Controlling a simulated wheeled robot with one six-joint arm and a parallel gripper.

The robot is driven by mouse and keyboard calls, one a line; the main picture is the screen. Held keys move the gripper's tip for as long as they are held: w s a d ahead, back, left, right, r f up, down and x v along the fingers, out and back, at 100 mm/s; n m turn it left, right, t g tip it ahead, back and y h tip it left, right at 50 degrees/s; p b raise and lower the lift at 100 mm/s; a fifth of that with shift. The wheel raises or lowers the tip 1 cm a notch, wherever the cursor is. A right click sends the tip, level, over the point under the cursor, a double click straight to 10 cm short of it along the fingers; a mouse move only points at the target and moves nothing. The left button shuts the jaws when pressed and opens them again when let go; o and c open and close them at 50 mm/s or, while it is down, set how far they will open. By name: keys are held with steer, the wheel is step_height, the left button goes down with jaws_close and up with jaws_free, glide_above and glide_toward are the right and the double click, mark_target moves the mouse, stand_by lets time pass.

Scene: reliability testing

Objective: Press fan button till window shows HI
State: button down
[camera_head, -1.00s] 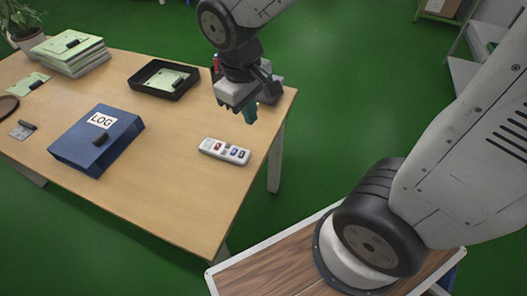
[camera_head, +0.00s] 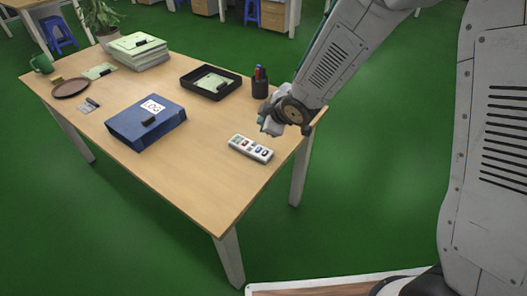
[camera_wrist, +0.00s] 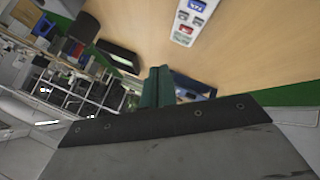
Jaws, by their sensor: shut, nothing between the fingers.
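In the wrist view the remote (camera_wrist: 186,29) is at the top, partly cut off by the frame edge. A blue patch with pale marks shows on it, too small to read. I cannot tell which button is the fan button or what the window shows. My gripper (camera_head: 266,128) is above the table just beyond the remote, apart from it. Its green fingers (camera_wrist: 157,76) are together and empty in the wrist view.
A blue log binder (camera_head: 146,122) lies left of the remote. A black tray (camera_head: 210,84) and a pen cup (camera_head: 260,84) stand behind. A paper stack (camera_head: 138,52) and a brown plate (camera_head: 71,88) are farther left. The table (camera_head: 190,185) is bare in front of the remote.

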mark_target(261, 152)
steer(key=shift+s+a, duration=0.1)
steer(key=shift+a, duration=0.25)
steer(key=shift+a+f, duration=0.1)
steer(key=shift+f, duration=4.3)
steer(key=shift+f, duration=0.15)
steer(key=shift+f, duration=0.25)
